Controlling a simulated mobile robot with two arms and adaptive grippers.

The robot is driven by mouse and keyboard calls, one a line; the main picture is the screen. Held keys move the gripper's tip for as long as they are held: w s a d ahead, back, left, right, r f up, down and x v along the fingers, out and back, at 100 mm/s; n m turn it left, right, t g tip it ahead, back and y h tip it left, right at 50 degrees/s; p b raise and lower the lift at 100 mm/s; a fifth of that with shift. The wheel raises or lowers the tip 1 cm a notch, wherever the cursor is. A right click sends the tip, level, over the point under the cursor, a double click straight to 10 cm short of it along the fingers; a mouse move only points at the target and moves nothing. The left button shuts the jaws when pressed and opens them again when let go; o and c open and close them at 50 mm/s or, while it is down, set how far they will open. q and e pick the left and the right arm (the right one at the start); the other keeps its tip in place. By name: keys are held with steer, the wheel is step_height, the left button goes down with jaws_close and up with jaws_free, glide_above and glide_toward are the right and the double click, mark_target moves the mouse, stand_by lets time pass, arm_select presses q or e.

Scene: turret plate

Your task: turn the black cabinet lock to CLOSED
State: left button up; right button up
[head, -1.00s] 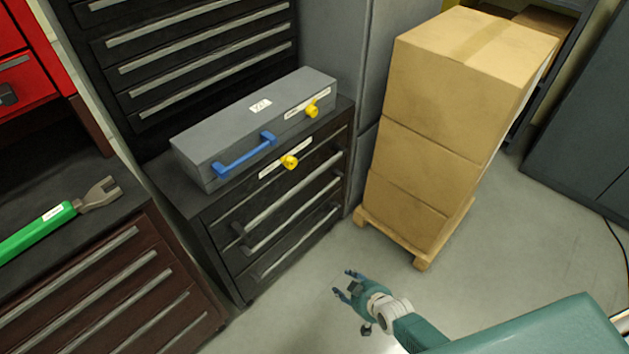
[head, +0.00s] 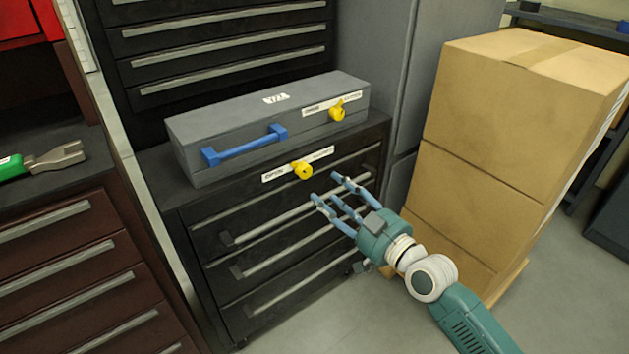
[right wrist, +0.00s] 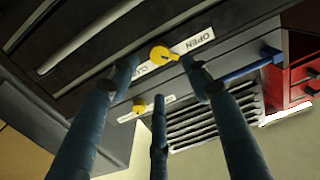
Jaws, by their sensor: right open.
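The black cabinet (head: 230,212) has a yellow lock knob (head: 302,171) on its top front edge, beside a white label strip (head: 322,154). In the right wrist view the same knob (right wrist: 160,53) shows between my fingers, with its pointer toward the word OPEN (right wrist: 200,41); the other end of the label is partly hidden by a finger. My right gripper (head: 327,190) is open and empty, in front of the cabinet, just below and right of the knob, apart from it. In the right wrist view its fingers (right wrist: 158,72) are spread around the knob's outline. My left gripper is not in view.
A grey case (head: 235,120) with a blue handle (head: 245,145) and its own yellow knob (head: 337,110) lies on the cabinet. Stacked cardboard boxes (head: 500,130) stand close on the right. A brown drawer cabinet (head: 60,265) stands left, bearing a green-handled tool (head: 55,160).

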mark_target(307, 173)
steer(key=x, duration=0.7)
steer(key=shift+w+a+b, duration=0.2)
steer(key=shift+w+b, duration=0.05)
steer(key=shift+b, duration=0.15)
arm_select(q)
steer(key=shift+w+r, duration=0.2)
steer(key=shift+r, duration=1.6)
arm_select(e)
steer(key=shift+w+a, duration=0.35)
steer(key=shift+w, duration=0.2)
steer(key=c, duration=1.1)
steer(key=shift+c, duration=0.2)
